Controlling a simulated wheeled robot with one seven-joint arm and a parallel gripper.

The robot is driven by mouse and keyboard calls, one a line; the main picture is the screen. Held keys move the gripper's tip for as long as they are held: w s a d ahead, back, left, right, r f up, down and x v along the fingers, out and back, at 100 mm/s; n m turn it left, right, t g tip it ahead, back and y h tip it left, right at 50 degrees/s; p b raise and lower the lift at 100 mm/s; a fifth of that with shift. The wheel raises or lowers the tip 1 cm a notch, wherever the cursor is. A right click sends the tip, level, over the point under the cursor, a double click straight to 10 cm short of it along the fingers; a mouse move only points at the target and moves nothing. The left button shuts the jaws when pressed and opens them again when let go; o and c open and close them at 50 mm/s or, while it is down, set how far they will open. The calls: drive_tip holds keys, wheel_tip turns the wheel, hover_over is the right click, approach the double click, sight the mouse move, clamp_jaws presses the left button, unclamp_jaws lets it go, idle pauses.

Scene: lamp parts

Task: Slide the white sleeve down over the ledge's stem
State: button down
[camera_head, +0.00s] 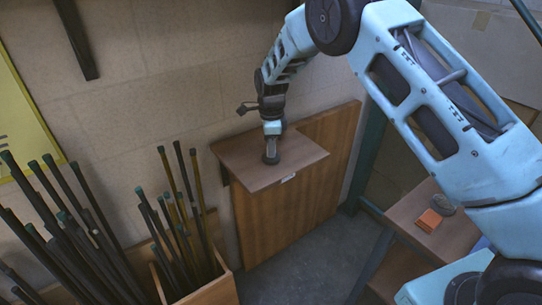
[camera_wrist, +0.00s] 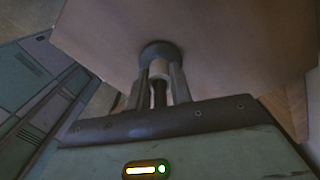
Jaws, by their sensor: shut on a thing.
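The wooden ledge (camera_head: 252,171) sticks out from the wall, and its top fills the upper part of the wrist view (camera_wrist: 215,40). A dark round base (camera_wrist: 160,48) sits on it. The white sleeve (camera_wrist: 159,69) is between the fingers of my gripper (camera_wrist: 158,76), which is shut on it. The sleeve is close to the base; whether it touches is unclear. The dark stem (camera_wrist: 159,95) shows between the fingers on the near side of the sleeve, which appears to be around it. In the head view my gripper (camera_head: 271,147) points down at the ledge; the sleeve is hidden there.
A wooden bin (camera_head: 210,291) with several dark rods stands left of the ledge. At right, a small table (camera_head: 452,236) holds an orange block (camera_head: 429,220) and a grey round thing (camera_head: 442,204). The ledge top around the base is clear.

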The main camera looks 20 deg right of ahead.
idle(0.4)
drive_tip(key=c, duration=1.2)
unclamp_jaws()
drive_tip(key=shift+o, duration=0.2)
wheel_tip(320, 180, up, 17)
drive_tip(key=b, duration=0.4)
drive_tip(key=s+a+n+y, duration=0.1)
drive_tip(key=s+a+n, duration=0.4)
drive_tip(key=s+n, duration=0.5)
drive_tip(key=s+a+n+y, duration=0.1)
drive_tip(key=s+a+n, duration=0.45)
drive_tip(key=s, duration=0.95)
drive_tip(key=s+d+f+n, duration=0.2)
drive_tip(key=s+n, duration=0.4)
drive_tip(key=s, duration=0.2)
drive_tip(key=s+d+f+n+h, duration=0.1)
drive_tip(key=s+d+f+n, duration=0.1)
drive_tip(key=s+n, duration=0.4)
drive_tip(key=s+f, duration=0.1)
drive_tip(key=s, duration=0.2)
drive_tip(key=shift+s+f+n, duration=0.2)
drive_tip(key=shift+s+n, duration=0.1)
drive_tip(key=shift+n, duration=0.05)
